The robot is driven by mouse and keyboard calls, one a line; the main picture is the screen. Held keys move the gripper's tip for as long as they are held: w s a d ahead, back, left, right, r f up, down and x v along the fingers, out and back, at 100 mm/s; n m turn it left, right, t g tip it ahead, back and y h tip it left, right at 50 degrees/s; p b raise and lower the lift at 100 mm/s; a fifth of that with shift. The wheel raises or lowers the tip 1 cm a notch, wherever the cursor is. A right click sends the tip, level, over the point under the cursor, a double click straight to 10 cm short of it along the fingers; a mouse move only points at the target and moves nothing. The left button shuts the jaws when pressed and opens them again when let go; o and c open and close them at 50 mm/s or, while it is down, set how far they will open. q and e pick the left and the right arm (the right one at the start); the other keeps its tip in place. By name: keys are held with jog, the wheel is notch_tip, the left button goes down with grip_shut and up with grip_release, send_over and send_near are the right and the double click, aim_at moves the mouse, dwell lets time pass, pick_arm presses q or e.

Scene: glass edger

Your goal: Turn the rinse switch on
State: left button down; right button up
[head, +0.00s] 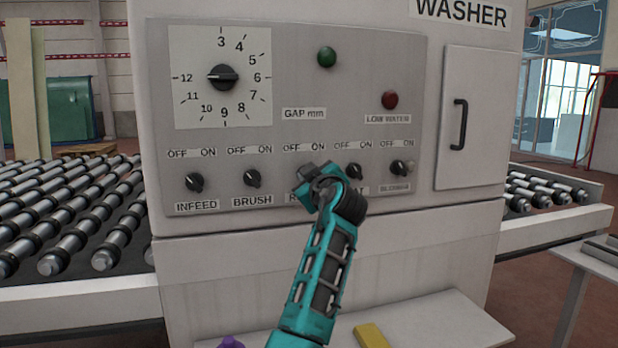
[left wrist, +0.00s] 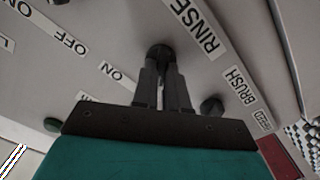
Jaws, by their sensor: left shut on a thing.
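The rinse switch (left wrist: 159,50) is a dark round knob on the grey washer panel (head: 310,80), third in the row between the brush switch (head: 252,178) and the heat-side switch (head: 354,171). My left gripper (head: 313,176) reaches up to the panel and covers this knob and most of its label in the head view. In the left wrist view, the left gripper's fingers (left wrist: 161,68) are closed on the knob, next to the RINSE label (left wrist: 196,26). Which way the knob points is hidden. My right gripper is in neither view.
The infeed switch (head: 194,182) and blower switch (head: 400,167) flank the row. Above are a gap dial (head: 223,77), a green button (head: 326,56) and a red lamp (head: 390,99). A yellow block (head: 371,335) lies on the ledge below. Roller conveyors (head: 65,215) stand on both sides.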

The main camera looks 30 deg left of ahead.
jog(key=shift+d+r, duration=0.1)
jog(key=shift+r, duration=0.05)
pick_arm(q)
jog(key=shift+w+d+m+p, duration=0.1)
jog(key=shift+m+p, duration=1.7)
jog(key=shift+m, duration=1.65)
jog(key=shift+w+d+m+p, duration=0.1)
jog(key=shift+m+p, duration=1.7)
jog(key=shift+m, duration=1.65)
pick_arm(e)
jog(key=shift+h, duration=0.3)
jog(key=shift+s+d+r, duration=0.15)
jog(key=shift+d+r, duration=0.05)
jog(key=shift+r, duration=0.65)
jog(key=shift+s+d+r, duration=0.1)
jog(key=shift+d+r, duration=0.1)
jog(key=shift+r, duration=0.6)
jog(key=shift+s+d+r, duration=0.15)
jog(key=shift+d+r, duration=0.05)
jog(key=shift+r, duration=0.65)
pick_arm(q)
jog(key=shift+f, duration=0.15)
jog(key=c, duration=1.2)
grip_release()
jog(key=shift+o, duration=0.2)
jog(key=b+v, duration=0.1)
jog(key=v, duration=1.2)
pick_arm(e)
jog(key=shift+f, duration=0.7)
